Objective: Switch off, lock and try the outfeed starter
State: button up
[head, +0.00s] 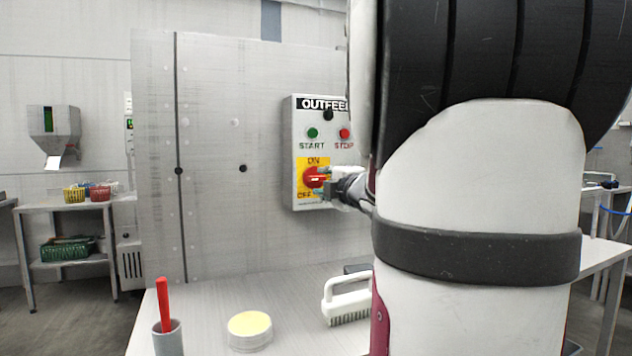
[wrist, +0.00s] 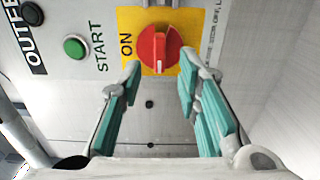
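The outfeed starter (head: 290,150) is a grey box on the upright panel, marked OUTFEED. It has a green START button (head: 313,133), a red STOP button (head: 345,133) and a red rotary switch (head: 314,177) on a yellow ON/OFF plate. A pale mark on the switch lies level in the head view. In the wrist view, my gripper (wrist: 160,72) is open, its teal fingers on either side of the red switch (wrist: 158,48); I cannot tell whether they touch it. The head view shows my gripper (head: 332,184) in front of the switch. I see no padlock.
On the table below are a grey cup (head: 168,342) with a red stick, a round yellow-topped tub (head: 250,330) and a white brush (head: 346,300). My arm hides the right side. A side table (head: 70,206) with baskets stands at far left.

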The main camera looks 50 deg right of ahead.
jog(key=v, duration=0.7)
jog(key=shift+s+a, duration=0.2)
jog(key=shift+s, duration=0.1)
jog(key=shift+f, duration=0.1)
